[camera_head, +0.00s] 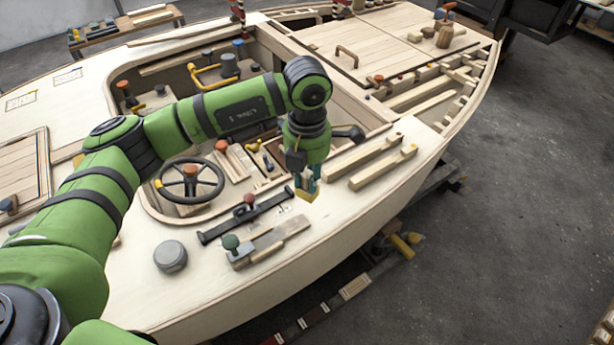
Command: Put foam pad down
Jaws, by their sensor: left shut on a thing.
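My left gripper (307,184) reaches in over the hull's side deck and points down. It is shut on a small yellow block, which I take to be the foam pad (307,195). The pad shows just below the fingertips, and the fingers hide part of it. It is over the pale plywood deck (325,215), between the dark slide bar and the wooden strips. I cannot tell whether it touches the deck. My right gripper is not in view.
Left of the pad lie a black bar with a red knob (248,207), a wooden clamp-like piece with a green knob (268,243) and a grey round cap (171,256). Two wooden strips (382,168) lie to the right. A steering wheel (189,181) stands in the cockpit. Bare deck lies in front.

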